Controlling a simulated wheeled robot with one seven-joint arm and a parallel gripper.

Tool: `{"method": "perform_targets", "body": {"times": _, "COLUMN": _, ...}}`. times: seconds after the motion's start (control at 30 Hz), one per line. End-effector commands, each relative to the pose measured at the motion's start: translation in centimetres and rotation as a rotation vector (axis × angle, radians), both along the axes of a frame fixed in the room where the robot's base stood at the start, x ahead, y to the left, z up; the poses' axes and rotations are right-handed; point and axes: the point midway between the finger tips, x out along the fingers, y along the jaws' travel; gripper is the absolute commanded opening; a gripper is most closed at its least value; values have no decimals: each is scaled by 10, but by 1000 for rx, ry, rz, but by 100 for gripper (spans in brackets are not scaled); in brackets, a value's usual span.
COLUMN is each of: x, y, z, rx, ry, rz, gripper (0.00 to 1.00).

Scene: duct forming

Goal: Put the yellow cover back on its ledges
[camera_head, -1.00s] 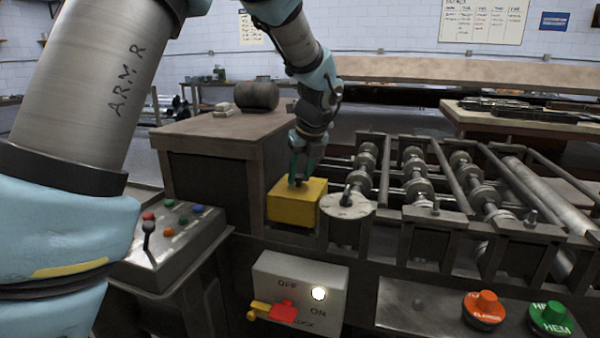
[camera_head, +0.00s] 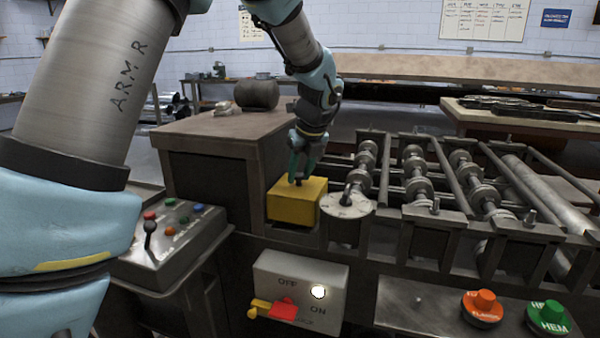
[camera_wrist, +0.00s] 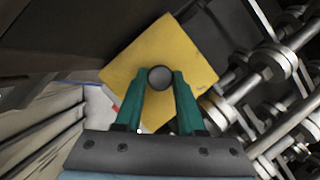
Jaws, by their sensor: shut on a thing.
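The yellow cover (camera_head: 297,203) is a box-like piece with a dark round knob on top. In the head view it sits between the brown cabinet and the round grey disc of the roller machine. My gripper (camera_head: 298,180) comes down on it from above and is shut on the knob. In the wrist view the green fingers of my gripper (camera_wrist: 160,82) stand on either side of the knob, over the yellow cover (camera_wrist: 172,48), which looks turned in the picture. The ledges are hidden, so I cannot tell whether the cover touches them.
The brown cabinet (camera_head: 215,130) stands close on the left of the cover. The roller machine (camera_head: 415,185) with its disc (camera_head: 347,205) is close on the right. A switch box (camera_head: 300,290) with a red and yellow handle is below, and a control panel (camera_head: 170,240) at left.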

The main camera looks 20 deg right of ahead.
Motion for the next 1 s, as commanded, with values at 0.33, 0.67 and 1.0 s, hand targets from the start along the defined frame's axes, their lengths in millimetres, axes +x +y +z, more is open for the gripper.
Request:
{"method": "perform_targets", "body": {"times": 0.33, "x": 0, "y": 0, "z": -7, "rx": -1, "ry": 0, "rz": 1, "gripper": 0}}
{"method": "perform_targets", "body": {"times": 0.67, "x": 0, "y": 0, "z": -11, "rx": -1, "ry": -1, "rz": 1, "gripper": 0}}
{"method": "perform_targets", "body": {"times": 1.0, "x": 0, "y": 0, "z": -11, "rx": -1, "ry": -1, "rz": 1, "gripper": 59}}
